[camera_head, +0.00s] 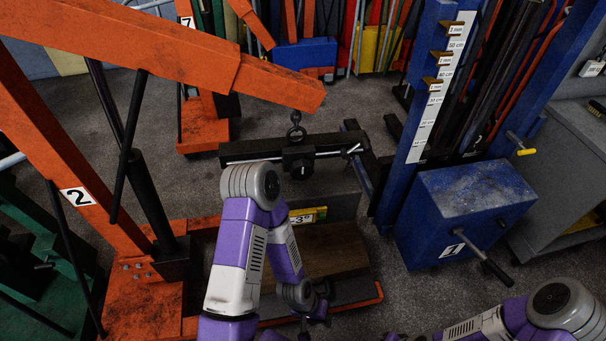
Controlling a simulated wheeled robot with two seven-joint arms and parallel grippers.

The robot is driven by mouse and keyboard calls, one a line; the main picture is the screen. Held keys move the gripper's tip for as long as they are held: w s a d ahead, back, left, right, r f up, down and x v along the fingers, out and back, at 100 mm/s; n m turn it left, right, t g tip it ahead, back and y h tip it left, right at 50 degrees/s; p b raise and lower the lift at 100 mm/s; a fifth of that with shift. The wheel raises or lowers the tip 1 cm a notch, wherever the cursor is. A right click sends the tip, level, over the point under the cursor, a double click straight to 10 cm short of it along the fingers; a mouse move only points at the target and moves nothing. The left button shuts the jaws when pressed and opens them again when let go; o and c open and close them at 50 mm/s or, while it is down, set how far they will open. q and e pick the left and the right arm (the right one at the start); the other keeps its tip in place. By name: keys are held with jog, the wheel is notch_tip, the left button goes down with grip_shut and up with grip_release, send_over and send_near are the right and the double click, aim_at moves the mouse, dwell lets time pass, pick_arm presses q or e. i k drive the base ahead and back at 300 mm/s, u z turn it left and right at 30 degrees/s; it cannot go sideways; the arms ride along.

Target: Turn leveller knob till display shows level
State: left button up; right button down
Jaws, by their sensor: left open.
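The leveller (240,152) is a dark bar hanging from the hook of the orange crane. A round black knob (302,170) with a white mark sits under its middle, and a thin rod with a small cross handle (352,151) runs to its right end. A small display (303,219) with a yellow edge stands below; it seems to read about 3, the rest too small to read. My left gripper (318,313) is open, low over the orange-framed base, below and apart from the knob. My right gripper (393,337) barely shows at the bottom edge; its fingers are unclear.
The orange crane marked 2 (120,205) fills the left, its boom crossing above. A blue post with a scale (436,85) and a blue box with a crank (465,205) stand right. Grey floor (410,280) is clear between the base and the box.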

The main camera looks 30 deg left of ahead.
aim_at(302, 169)
jog(key=k, duration=0.45)
jog(key=z, duration=1.1)
jog(key=i, duration=0.65)
jog(key=u, duration=3.45)
